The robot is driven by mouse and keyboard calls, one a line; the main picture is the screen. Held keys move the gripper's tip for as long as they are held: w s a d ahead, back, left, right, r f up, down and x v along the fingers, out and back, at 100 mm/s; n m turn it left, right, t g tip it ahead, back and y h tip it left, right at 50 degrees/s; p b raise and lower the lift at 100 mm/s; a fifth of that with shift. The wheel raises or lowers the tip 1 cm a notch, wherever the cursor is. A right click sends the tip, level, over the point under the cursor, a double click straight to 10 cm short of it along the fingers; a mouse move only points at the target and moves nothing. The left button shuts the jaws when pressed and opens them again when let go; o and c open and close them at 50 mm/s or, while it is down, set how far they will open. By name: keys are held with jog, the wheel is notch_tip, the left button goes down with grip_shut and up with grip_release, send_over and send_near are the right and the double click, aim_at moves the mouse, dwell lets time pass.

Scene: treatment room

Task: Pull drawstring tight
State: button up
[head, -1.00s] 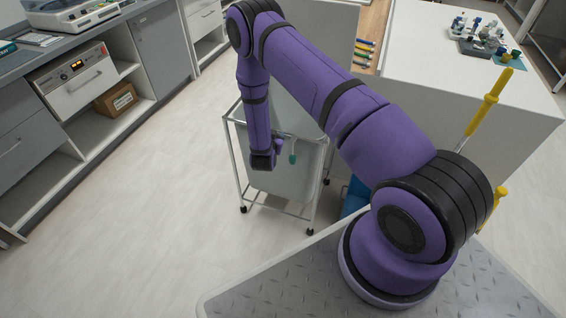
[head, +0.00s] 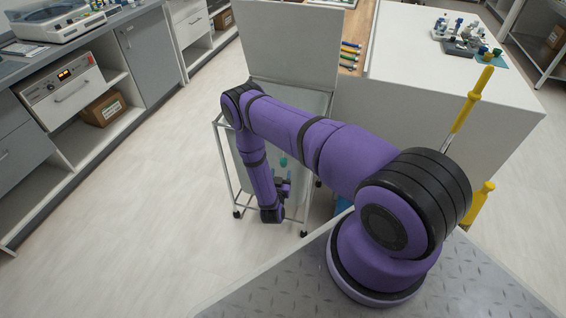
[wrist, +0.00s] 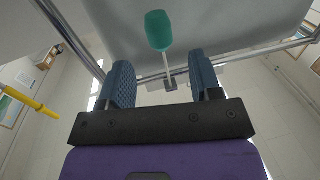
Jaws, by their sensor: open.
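A teal drawstring toggle (head: 284,161) hangs on a pale cord at the front of the grey hamper bag (head: 318,103). In the wrist view, the toggle (wrist: 158,30) lies ahead of the fingertips, and its cord (wrist: 166,66) runs down to a small grey piece (wrist: 170,84) seen between the fingers. My gripper (head: 284,186) is low in front of the hamper, below the toggle in the picture. In the wrist view, my gripper (wrist: 162,74) is open, with two blue ribbed fingers apart. Neither finger visibly grips the toggle or cord. My arm hides part of the bag.
The bag sits in a wheeled metal frame (head: 228,170), with a raised pale panel (head: 285,45) behind. A white counter (head: 440,110) stands to the right. Grey cabinets (head: 150,48) line the left. A yellow-handled pole (head: 468,105) stands at right. The floor (head: 150,190) at left is clear.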

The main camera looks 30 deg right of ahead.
aim_at(283, 164)
jog(key=x, duration=0.7)
jog(key=shift+w+d, duration=0.15)
jog(key=shift+w, duration=0.05)
grip_shut()
notch_tip(283, 164, down, 16)
jog(key=shift+s+f, duration=0.1)
jog(key=shift+f, duration=0.1)
dwell(0.3)
jog(key=shift+c, duration=0.6)
grip_release()
jog(key=shift+f, duration=0.15)
jog(key=shift+o, duration=0.6)
jog(key=v, duration=1)
jog(key=shift+s+a, duration=0.25)
jog(key=shift+a, duration=0.1)
